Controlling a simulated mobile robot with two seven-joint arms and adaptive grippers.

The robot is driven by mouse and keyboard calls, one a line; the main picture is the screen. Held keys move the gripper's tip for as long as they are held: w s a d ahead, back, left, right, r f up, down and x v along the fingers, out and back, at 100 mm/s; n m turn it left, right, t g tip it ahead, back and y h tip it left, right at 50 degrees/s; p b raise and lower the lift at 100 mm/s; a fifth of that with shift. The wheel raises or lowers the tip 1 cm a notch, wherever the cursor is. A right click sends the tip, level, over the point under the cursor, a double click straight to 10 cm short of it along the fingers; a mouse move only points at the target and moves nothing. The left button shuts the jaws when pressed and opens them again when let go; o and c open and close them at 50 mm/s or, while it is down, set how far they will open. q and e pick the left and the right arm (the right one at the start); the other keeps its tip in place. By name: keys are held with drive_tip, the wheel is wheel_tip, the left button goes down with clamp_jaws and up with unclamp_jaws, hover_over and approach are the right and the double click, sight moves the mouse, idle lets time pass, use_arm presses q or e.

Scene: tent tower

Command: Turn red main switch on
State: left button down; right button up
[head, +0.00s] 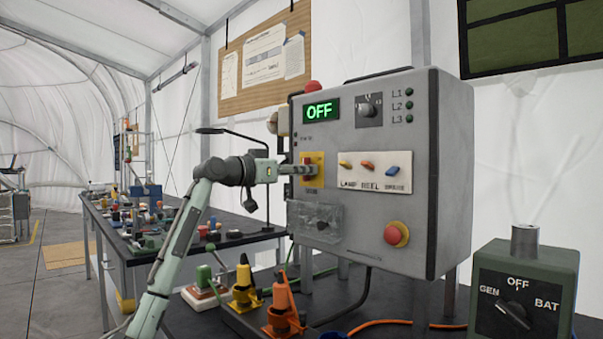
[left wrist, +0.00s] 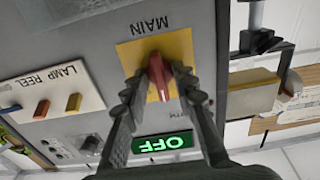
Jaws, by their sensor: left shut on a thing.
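The red main switch (left wrist: 158,78) is a rotary handle on a yellow plate (left wrist: 128,58) marked MAIN, on the grey control box (head: 450,150). In the head view the yellow plate (head: 320,179) is partly hidden by my gripper. My left gripper (head: 308,170) reaches in from the left at the switch. In the left wrist view the fingers of my left gripper (left wrist: 163,95) stand on both sides of the red handle and are shut on it. The green display (head: 320,110) reads OFF; it also shows in the left wrist view (left wrist: 162,142). My right gripper is not in view.
Lamp, reel and another toggle sit on a white plate (head: 375,187) right of the main switch. A red push button (head: 393,234) is below. A green GEN/OFF/BAT box (head: 525,290) stands at right. Orange (head: 283,305) and yellow (head: 243,287) plugs stand on the bench in front.

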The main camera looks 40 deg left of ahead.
use_arm(q)
drive_tip(key=shift+m, duration=4.5)
drive_tip(key=c, duration=1.6)
unclamp_jaws()
drive_tip(key=s+a, duration=0.1)
drive_tip(key=s, duration=1.1)
